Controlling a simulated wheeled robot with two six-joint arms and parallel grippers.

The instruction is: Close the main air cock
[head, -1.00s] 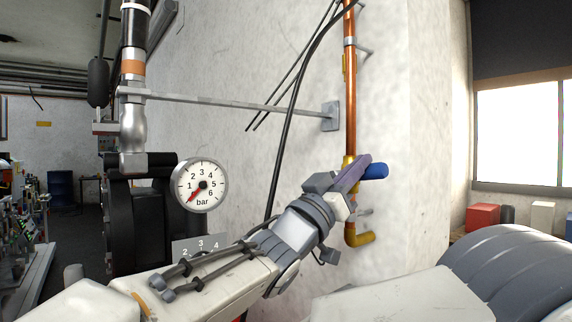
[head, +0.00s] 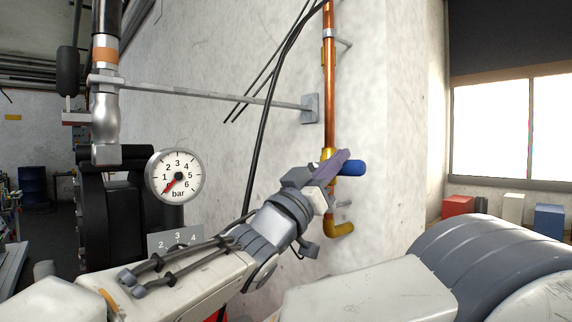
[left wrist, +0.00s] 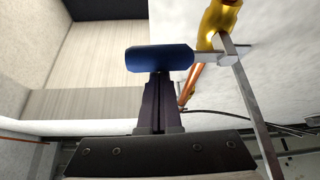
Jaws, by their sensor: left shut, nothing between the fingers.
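The main air cock has a yellow brass body (head: 328,163) on a vertical copper pipe by the wall. Its blue handle (head: 352,168) points roughly sideways to the right, about level. In the left wrist view the handle (left wrist: 160,57) lies across the fingertips, with the brass body (left wrist: 218,20) to its right. My left gripper (head: 341,157) is shut and empty. Its dark fingers (left wrist: 159,82) reach up to the handle's edge; they are touching it or very close, I cannot tell which. The fingers partly hide the lever and the body in the head view. My right gripper is not in view.
A pressure gauge (head: 177,177) at left has its red needle near the low end. A metal bracket rod (head: 220,95) and black cables (head: 262,130) run along the wall (head: 385,120). A red box (head: 458,206) and other boxes stand by the window at right.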

